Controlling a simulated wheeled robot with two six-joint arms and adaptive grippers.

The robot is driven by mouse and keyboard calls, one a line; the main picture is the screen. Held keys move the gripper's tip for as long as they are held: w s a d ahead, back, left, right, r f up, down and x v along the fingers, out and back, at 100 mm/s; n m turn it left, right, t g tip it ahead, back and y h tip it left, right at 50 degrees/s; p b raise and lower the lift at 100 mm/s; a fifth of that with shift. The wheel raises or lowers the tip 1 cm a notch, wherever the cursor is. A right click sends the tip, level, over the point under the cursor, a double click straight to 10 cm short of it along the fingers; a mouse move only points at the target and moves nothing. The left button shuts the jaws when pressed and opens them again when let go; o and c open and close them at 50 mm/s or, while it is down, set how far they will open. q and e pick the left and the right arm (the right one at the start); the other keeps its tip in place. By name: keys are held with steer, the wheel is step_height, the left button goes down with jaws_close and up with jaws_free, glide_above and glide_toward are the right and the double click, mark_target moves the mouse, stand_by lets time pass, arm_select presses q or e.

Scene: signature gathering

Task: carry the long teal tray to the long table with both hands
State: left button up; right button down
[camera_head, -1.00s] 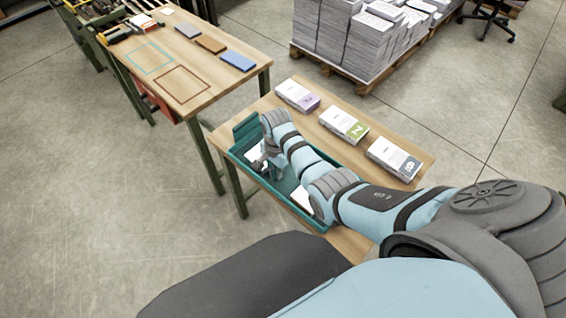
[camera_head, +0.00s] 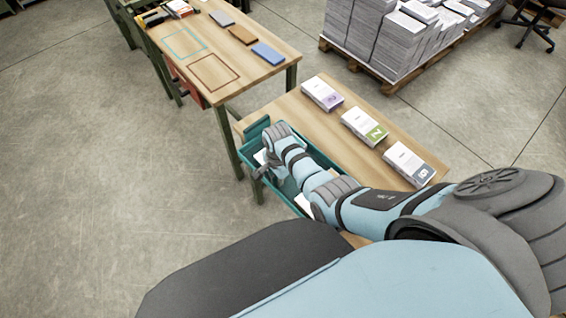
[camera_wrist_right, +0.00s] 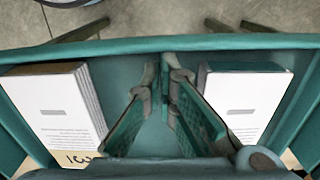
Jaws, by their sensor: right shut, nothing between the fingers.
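The long teal tray (camera_head: 323,158) lies along the left edge of the nearer wooden table. White paper stacks lie in it; one left stack (camera_wrist_right: 50,105) and one right stack (camera_wrist_right: 245,100) show in the right wrist view. My right gripper (camera_head: 262,172) reaches down at the far part of the tray, and my arm covers much of the tray. In the right wrist view its two fingers (camera_wrist_right: 162,105) are between the stacks, below the teal rim (camera_wrist_right: 220,43). It is shut with nothing in it; contact with the tray is unclear. My left gripper is out of view.
Three labelled paper packs, including a green-marked one (camera_head: 364,127), lie on the nearer table (camera_head: 290,105). A farther table (camera_head: 232,92) holds coloured blocks and printed outlines. A pallet of paper stacks (camera_head: 385,45) stands behind. The floor at left (camera_head: 100,180) is clear.

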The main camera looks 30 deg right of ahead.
steer(key=shift+s+a+f, duration=0.1)
steer(key=shift+s+a, duration=0.05)
steer(key=shift+a, duration=0.5)
steer(key=shift+s+a, duration=0.1)
steer(key=shift+a, duration=0.5)
